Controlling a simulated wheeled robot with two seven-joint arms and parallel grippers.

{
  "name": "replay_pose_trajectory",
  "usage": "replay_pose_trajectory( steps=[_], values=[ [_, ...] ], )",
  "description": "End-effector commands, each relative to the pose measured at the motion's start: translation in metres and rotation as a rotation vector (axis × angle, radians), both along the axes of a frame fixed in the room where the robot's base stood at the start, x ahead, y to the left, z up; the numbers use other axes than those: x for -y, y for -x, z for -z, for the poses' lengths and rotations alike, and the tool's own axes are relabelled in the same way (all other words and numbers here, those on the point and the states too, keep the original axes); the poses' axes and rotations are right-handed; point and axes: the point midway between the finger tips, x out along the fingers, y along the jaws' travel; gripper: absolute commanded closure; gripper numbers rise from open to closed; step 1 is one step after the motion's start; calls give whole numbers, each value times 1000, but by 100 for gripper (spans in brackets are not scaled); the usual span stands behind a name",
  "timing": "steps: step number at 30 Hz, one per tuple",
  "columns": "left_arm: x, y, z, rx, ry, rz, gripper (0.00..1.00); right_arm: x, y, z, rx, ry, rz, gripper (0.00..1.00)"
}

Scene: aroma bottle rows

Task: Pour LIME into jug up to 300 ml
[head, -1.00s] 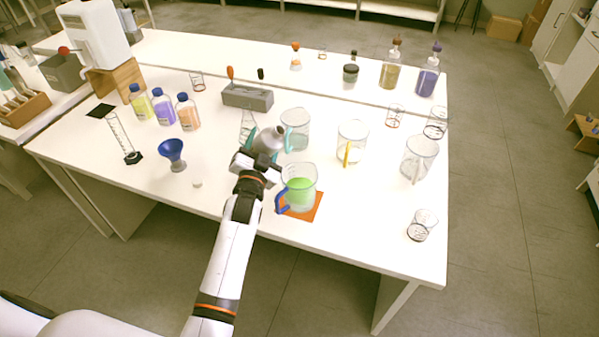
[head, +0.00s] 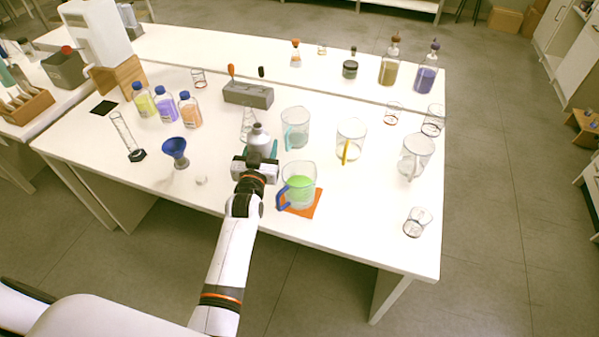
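A clear jug with a blue handle (head: 303,175) stands on an orange mat (head: 309,211) near the table's front edge. Green liquid (head: 301,188) fills roughly its lower half; its scale is too small to read. My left gripper (head: 258,156) is just left of and behind the jug, shut around a grey bottle (head: 259,137). The bottle is upright, with its neck up and its lower part hidden by the gripper. No label can be read on it. No stream of liquid shows. My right gripper is out of view.
Empty jugs with teal (head: 296,121), yellow (head: 351,132) and white (head: 416,149) handles stand behind and right. A blue funnel (head: 174,148), a cylinder (head: 124,131) and capped bottles (head: 189,112) stand left. A small beaker (head: 417,221) stands front right.

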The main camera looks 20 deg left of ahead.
Motion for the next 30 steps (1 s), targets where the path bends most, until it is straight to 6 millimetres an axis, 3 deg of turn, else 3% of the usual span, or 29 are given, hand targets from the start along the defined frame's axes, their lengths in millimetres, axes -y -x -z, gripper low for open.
replay_pose_trajectory(
  steps=[11, 30],
  values=[
    [-3, 0, -2, 2, 21, -1, 79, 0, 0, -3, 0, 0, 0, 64],
    [-46, -2, -47, 3, 19, -1, 79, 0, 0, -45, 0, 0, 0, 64]
  ],
)
